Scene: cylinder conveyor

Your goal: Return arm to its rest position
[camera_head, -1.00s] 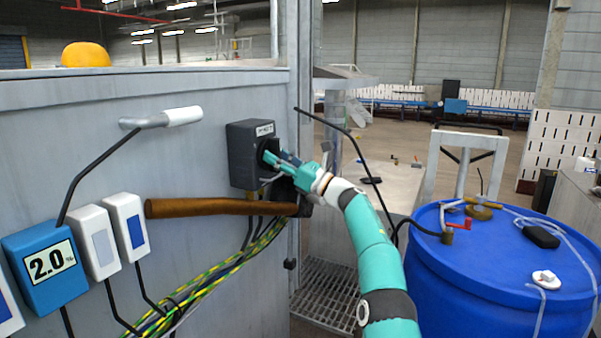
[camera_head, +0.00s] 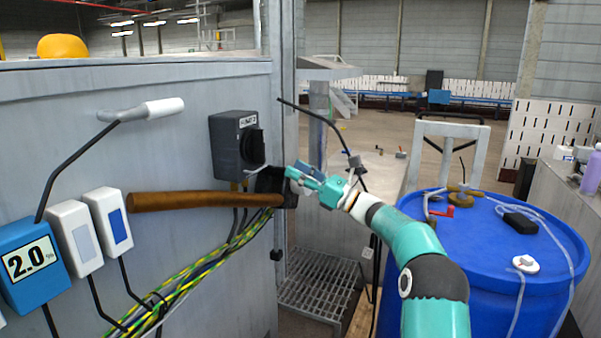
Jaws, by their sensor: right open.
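My right arm (camera_head: 405,240) is teal with dark and white bands and comes in from the lower right. My right gripper (camera_head: 298,176) is open and empty, pointing left. It is in front of the grey panel, to the right of the dark switch box (camera_head: 228,148) with its black round knob (camera_head: 253,146), and apart from it. A black hammer head (camera_head: 270,186) with a brown wooden handle (camera_head: 190,201) shows at the panel just left of the gripper. My left gripper does not show.
A blue barrel (camera_head: 480,275) with hoses and small items on its lid stands close to the right of my arm. A grey metal panel (camera_head: 60,140) fills the left, with a white-tipped lever (camera_head: 145,110), a blue meter (camera_head: 32,265) and cables. A floor grating (camera_head: 318,285) lies below.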

